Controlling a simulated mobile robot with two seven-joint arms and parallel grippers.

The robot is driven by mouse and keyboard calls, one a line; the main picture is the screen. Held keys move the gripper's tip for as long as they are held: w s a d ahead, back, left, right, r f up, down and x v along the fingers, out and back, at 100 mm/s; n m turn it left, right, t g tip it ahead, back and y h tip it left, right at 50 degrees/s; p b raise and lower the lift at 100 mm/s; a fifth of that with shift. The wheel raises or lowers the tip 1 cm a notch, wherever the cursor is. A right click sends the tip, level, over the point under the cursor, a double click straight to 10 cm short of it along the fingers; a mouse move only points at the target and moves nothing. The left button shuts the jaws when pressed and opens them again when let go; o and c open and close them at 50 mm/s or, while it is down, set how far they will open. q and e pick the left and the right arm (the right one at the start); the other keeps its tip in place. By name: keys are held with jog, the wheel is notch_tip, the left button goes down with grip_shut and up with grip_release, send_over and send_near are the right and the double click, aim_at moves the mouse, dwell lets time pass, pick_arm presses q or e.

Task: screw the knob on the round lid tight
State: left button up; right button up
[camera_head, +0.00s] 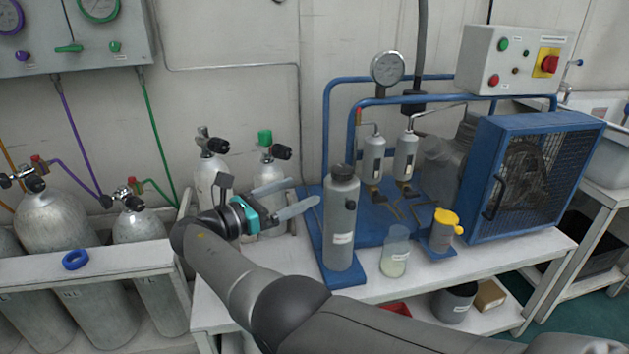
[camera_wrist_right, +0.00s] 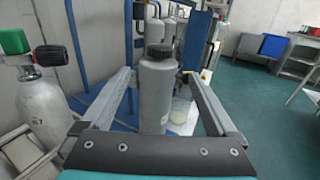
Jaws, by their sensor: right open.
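A tall grey canister (camera_head: 341,225) stands upright on the blue base of the compressor. Its dark round lid (camera_head: 343,172) is on top, and a knob on it is too small to make out clearly. My right gripper (camera_head: 304,192) is open and empty to the left of the canister, its fingers pointing at the upper part. In the right wrist view the canister (camera_wrist_right: 156,95) stands beyond and between the two spread fingers (camera_wrist_right: 159,74), with its dark lid (camera_wrist_right: 158,50) on top. Whether the fingers touch it cannot be told. My left gripper is not in view.
A clear beaker (camera_head: 395,262) and a yellow-capped cup (camera_head: 442,235) stand right of the canister. The blue compressor guard (camera_head: 530,165) is farther right. Gas cylinders (camera_head: 210,178) stand behind my right gripper. The bench front (camera_head: 440,282) is mostly bare.

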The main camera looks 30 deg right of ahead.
jog(key=shift+v, duration=0.85)
